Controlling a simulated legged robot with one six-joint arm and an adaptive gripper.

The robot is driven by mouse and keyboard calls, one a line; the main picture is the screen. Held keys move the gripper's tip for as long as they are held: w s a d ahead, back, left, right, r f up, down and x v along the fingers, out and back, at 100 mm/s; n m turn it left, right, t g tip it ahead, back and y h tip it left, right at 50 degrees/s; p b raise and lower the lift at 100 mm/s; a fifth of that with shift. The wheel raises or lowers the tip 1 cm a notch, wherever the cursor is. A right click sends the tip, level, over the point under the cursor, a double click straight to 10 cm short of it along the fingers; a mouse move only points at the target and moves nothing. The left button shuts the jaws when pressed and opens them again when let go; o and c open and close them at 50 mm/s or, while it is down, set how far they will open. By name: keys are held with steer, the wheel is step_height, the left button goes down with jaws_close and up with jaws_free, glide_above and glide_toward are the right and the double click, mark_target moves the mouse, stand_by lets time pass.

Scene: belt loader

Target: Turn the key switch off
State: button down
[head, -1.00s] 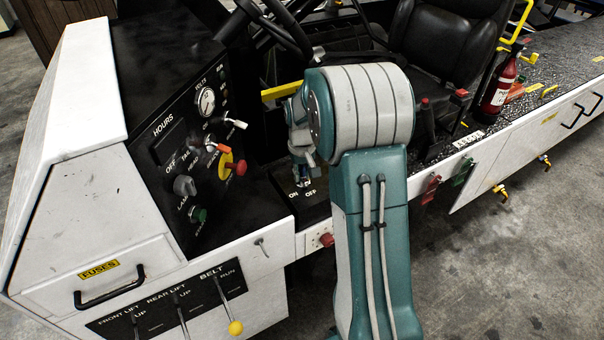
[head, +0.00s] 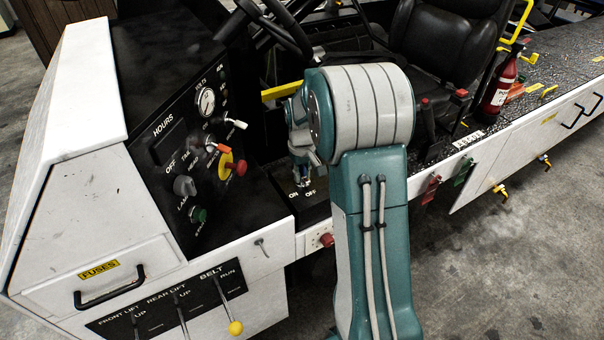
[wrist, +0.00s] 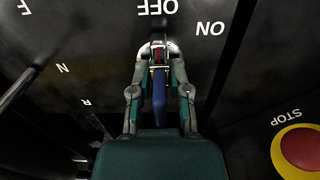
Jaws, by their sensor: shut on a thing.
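The key switch sits on the black panel beside the white ON and OFF labels. In the wrist view its blue key (wrist: 159,98) lies between my two fingers. My gripper (wrist: 160,55) is shut on the key, with the fingertips at the metal switch body just below the inverted OFF label (wrist: 156,7). The ON label (wrist: 210,28) is to the right of the fingertips. In the head view my gripper (head: 304,182) reaches down to the panel just above the labels, and it hides the key there. The exact angle of the switch is hard to tell.
A red stop button on a yellow disc (wrist: 298,147) is at the lower right of the wrist view. A yellow bar (head: 281,91) is behind the gripper.

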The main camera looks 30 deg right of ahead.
steer(key=shift+w+r, duration=0.1)
steer(key=shift+w, duration=0.05)
steer(key=c, duration=0.6)
jaws_free()
step_height(320, 180, up, 12)
steer(key=shift+f, duration=0.15)
